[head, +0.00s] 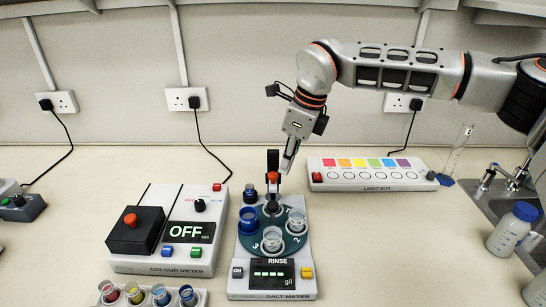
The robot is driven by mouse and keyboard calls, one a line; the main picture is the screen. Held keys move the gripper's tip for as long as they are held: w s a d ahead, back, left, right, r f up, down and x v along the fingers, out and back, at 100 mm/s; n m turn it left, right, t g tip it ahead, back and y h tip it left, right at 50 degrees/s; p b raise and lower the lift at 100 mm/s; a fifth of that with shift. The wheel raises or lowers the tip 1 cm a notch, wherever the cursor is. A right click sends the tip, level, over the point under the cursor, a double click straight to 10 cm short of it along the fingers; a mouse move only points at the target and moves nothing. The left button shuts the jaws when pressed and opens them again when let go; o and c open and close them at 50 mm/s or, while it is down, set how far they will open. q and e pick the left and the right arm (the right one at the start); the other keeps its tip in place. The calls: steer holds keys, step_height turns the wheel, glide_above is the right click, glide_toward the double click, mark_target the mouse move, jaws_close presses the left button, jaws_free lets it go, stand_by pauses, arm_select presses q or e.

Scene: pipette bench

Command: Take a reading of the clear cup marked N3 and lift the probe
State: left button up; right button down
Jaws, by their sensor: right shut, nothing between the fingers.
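The salt meter (235,280) stands in the middle of the bench. Its green turntable (257,252) carries a blue cup (248,220) at left, a clear cup (296,219) at right and a clear cup (272,239) at front. Marks on the cups are too small to read, so I cannot tell which is N3. The probe post with a red top (273,177) rises behind the cups; its lower end is partly hidden. The display (272,274) shows dashes and "g/l". My right gripper (286,168) is shut and empty, close beside the red top; contact is unclear. My left gripper is out of view.
The colour meter (160,265), reading OFF, stands left of the salt meter, with a rack of coloured vials (150,298) in front. A light box (371,187) lies behind at right. A bottle (512,228) and sink (500,205) are at far right.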

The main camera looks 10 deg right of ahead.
steer(key=v, duration=1.2)
steer(key=shift+s+d+r, duration=0.2)
steer(key=shift+d, duration=0.1)
steer(key=shift+f, duration=0.1)
